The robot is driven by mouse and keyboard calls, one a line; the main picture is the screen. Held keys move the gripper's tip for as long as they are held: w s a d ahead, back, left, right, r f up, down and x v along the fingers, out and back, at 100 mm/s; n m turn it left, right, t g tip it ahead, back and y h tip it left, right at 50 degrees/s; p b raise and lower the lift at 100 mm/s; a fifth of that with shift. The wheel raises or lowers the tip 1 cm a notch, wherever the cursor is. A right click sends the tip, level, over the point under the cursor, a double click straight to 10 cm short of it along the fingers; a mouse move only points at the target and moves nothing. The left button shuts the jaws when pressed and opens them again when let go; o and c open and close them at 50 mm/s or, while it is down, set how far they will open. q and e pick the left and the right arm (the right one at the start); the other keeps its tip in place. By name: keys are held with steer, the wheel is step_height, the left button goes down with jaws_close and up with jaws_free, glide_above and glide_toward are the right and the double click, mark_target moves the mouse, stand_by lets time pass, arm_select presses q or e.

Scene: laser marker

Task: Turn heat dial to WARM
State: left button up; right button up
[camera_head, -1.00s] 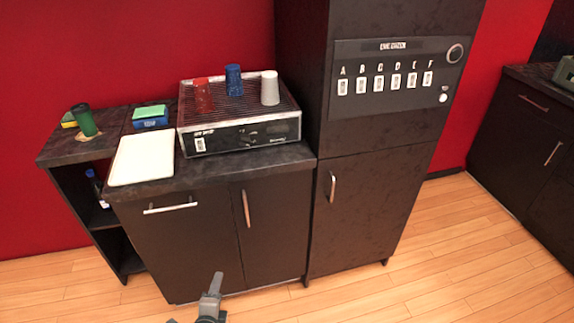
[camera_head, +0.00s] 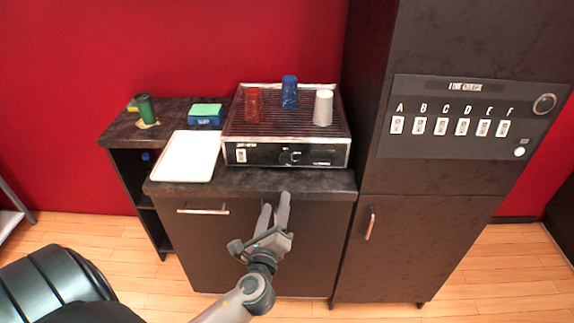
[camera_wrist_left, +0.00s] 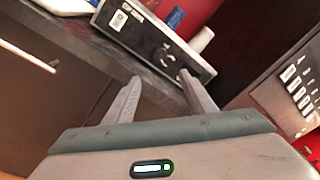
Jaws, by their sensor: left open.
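The heat dial (camera_head: 288,156) is a dark round knob on the front panel of the cup warmer (camera_head: 262,153). Its labels are too small to read. The dial also shows in the left wrist view (camera_wrist_left: 168,50), beyond and between my fingers. My left gripper (camera_head: 275,200) is open and empty, in front of the counter edge and below the dial, apart from it. In the left wrist view its two fingers (camera_wrist_left: 160,85) stand wide apart. My right gripper is not in view.
Red (camera_head: 253,105), blue (camera_head: 290,92) and white (camera_head: 323,107) cups stand on the warmer's top. A white tray (camera_head: 187,156) lies left of it. A tall dark cabinet (camera_head: 450,180) with lettered switches stands close on the right. The counter's front edge (camera_head: 300,181) lies between gripper and warmer.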

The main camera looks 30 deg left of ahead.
mark_target(285, 164)
arm_select(q)
steer(key=p+x, duration=0.4)
steer(key=x, duration=1.2)
steer(key=shift+w+a+f, duration=0.1)
steer(key=shift+w+a, duration=0.2)
steer(key=shift+w, duration=0.4)
steer(key=c, duration=1)
